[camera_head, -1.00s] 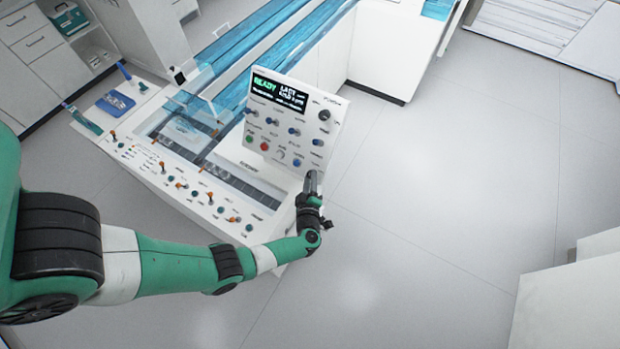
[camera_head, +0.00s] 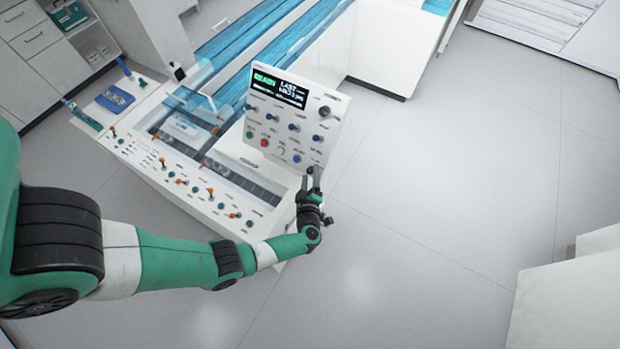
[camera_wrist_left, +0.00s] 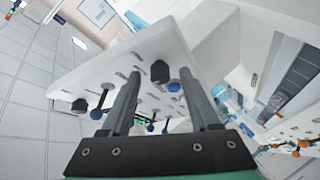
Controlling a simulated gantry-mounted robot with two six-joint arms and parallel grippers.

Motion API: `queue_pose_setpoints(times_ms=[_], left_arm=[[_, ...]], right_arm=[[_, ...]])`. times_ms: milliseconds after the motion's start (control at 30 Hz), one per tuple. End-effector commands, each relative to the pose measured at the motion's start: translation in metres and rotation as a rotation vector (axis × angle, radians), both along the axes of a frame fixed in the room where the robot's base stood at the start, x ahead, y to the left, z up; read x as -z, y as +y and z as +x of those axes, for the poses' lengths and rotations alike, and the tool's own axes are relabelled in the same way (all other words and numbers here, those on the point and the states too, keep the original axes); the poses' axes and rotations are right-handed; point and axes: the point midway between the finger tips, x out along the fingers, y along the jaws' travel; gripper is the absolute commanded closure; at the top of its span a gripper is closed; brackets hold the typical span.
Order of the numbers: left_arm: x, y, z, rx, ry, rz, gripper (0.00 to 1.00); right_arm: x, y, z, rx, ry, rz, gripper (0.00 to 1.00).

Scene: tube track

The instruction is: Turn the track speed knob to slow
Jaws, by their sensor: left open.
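The white control panel (camera_head: 292,118) stands tilted on the machine, with a lit screen reading READY and rows of small knobs. A larger black knob (camera_head: 325,112) is at its upper right. The labels are too small to tell which knob sets track speed. My left gripper (camera_head: 313,174) is open and empty, just below the panel's lower right corner, fingers pointing up towards it. Contact with the panel is not visible.
The machine's front ledge (camera_head: 190,190) carries several orange and green switches close to my left forearm. Clear blue-tinted track covers (camera_head: 255,45) run behind the panel. A blue tray (camera_head: 115,99) lies at the left. The floor to the right is open.

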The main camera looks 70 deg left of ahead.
Motion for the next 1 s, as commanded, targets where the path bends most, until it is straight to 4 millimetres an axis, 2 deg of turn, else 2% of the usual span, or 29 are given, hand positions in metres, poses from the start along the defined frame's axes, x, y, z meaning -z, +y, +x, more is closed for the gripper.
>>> queue_pose_setpoints(times_ms=[267,400,500,633,1000], left_arm=[[-0.018,-0.050,-0.022,0.009,0.001,0.000,0.38],[-0.024,-0.077,-0.035,0.008,0.000,-0.001,0.38],[-0.027,-0.091,-0.042,0.005,0.000,-0.001,0.38],[-0.028,-0.098,-0.046,0.002,0.000,-0.001,0.38],[-0.028,-0.098,-0.047,-0.001,0.000,-0.001,0.38]], right_arm=[[-0.021,0.000,0.000,0.000,0.000,0.000,1.00],[-0.026,0.000,0.000,0.000,0.000,0.000,1.00],[-0.027,0.000,0.000,0.000,0.000,0.000,1.00],[-0.028,0.000,0.000,0.000,0.000,0.000,1.00],[-0.027,0.000,0.000,0.000,0.000,0.000,1.00]])
